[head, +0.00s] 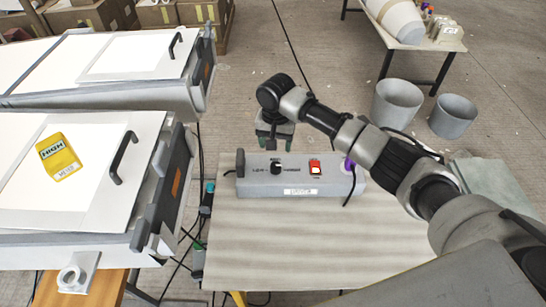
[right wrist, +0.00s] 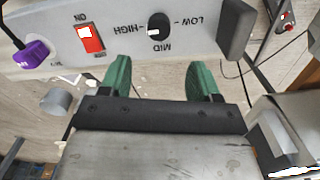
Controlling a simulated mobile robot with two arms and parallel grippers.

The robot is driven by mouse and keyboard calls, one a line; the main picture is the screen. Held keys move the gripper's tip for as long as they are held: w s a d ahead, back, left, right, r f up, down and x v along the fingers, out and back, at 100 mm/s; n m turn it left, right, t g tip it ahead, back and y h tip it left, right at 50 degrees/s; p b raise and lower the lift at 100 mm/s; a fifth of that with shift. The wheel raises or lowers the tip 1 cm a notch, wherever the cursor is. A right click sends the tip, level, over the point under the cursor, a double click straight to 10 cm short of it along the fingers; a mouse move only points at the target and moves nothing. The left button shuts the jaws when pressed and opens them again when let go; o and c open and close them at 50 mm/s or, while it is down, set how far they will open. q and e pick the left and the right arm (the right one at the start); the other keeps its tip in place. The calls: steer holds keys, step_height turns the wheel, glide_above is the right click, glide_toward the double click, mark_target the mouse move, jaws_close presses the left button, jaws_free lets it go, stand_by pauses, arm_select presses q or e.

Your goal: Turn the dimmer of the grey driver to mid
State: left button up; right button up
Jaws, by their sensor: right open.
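The grey driver (head: 240,187) is a long box on the table with a black dimmer knob (head: 276,167) and a red rocker switch (head: 314,167). In the right wrist view the panel is upside down, and the dimmer knob (right wrist: 159,25) sits among the labels HIGH, MID and LOW. Its small white mark is on the lower left of the knob; its exact setting is hard to tell. My right gripper (right wrist: 162,77) is open and empty, its green fingers apart and clear of the knob. In the head view the right gripper (head: 273,142) is at the driver's far side. My left gripper is not in view.
A purple plug (right wrist: 33,54) and cable are at one end of the driver. Large white moulds with dark handles (head: 124,157) stand left, one bearing a yellow meter (head: 58,158). Grey buckets (head: 397,103) stand on the floor behind. The table's front (head: 310,250) is clear.

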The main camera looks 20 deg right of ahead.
mark_target(276, 165)
steer(key=f, duration=0.4)
steer(key=shift+s+f, duration=0.35)
steer(key=shift+f, duration=0.05)
step_height(276, 165, down, 4)
steer(key=shift+w+r, duration=0.1)
steer(key=shift+w, duration=0.05)
steer(key=shift+f, duration=0.45)
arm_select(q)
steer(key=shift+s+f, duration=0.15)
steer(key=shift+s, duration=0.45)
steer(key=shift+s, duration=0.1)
arm_select(e)
steer(key=shift+c, duration=1.1)
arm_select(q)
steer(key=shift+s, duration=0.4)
arm_select(e)
steer(key=c, duration=0.7)
